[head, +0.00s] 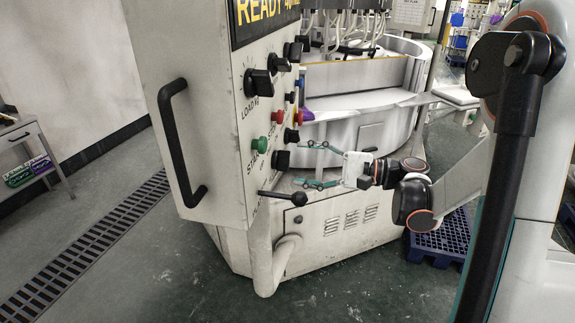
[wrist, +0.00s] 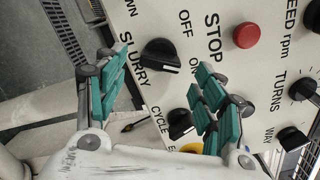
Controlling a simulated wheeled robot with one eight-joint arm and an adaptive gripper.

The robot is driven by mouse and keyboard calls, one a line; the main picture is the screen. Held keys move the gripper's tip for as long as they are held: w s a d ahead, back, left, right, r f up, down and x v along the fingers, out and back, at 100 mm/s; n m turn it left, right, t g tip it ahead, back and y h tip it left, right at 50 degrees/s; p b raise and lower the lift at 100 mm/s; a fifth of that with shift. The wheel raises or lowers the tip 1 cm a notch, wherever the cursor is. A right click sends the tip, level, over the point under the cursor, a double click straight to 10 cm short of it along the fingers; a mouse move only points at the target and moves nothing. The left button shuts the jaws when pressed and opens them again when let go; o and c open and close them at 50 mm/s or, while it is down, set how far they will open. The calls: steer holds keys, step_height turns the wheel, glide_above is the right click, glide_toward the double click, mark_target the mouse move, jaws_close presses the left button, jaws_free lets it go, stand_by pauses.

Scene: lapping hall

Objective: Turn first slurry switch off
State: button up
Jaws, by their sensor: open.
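The slurry switch is a black rotary knob (wrist: 160,54) under the label SLURRY in the wrist view. A pale mark on it points toward the lower right, near a short label that seems to read ON; OFF stands above that. In the head view a black knob low on the panel (head: 281,159) seems to be this switch. My gripper (head: 307,164) is open and empty, in front of the panel's lower part and apart from it. In the wrist view its teal fingers (wrist: 160,95) stand wide, with the switch above and between them.
A red STOP button (wrist: 246,35) and a black cycle knob (wrist: 181,123) sit close by, the cycle knob partly behind the right finger. A green button (head: 260,144) is on the same panel. A black handle (head: 180,145) sticks out at the panel's side.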

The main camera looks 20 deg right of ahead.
mark_target(288, 162)
steer(key=shift+b+x, duration=0.4)
steer(key=shift+x, duration=2)
steer(key=shift+d, duration=0.1)
steer(key=c, duration=1.1)
